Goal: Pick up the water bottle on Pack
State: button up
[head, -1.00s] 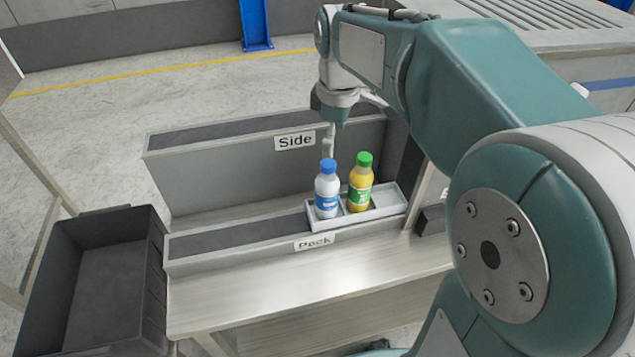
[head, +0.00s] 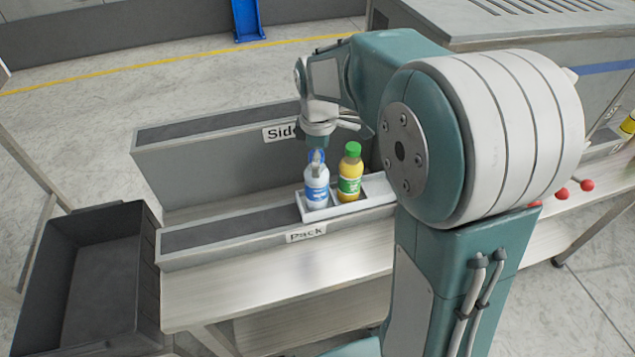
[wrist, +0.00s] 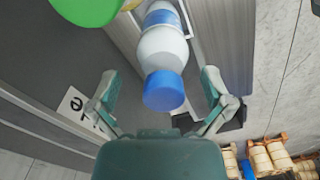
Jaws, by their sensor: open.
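The water bottle (head: 316,188) is white with a blue cap and a blue label. It stands upright in a compartment of the light tray (head: 379,198) at the end of the Pack rail (head: 225,233). A yellow juice bottle (head: 349,178) with a green cap stands beside it on the right. My gripper (head: 316,158) is at the water bottle's top and partly covers its cap. In the wrist view the water bottle (wrist: 163,48) lies between the two spread fingers of my open gripper (wrist: 160,97), with visible gaps on both sides of the cap.
The Side rail (head: 200,165) runs behind the Pack rail. A dark empty bin (head: 100,270) stands at the left. The metal bench top (head: 260,280) in front is clear. The juice bottle's green cap (wrist: 88,10) is close beside my gripper.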

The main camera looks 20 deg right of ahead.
jog(key=shift+a+f, duration=0.3)
jog(key=shift+f, duration=0.25)
jog(key=shift+a, duration=0.1)
jog(key=c, duration=1)
jog(key=shift+d, duration=0.2)
jog(key=shift+c, duration=1.4)
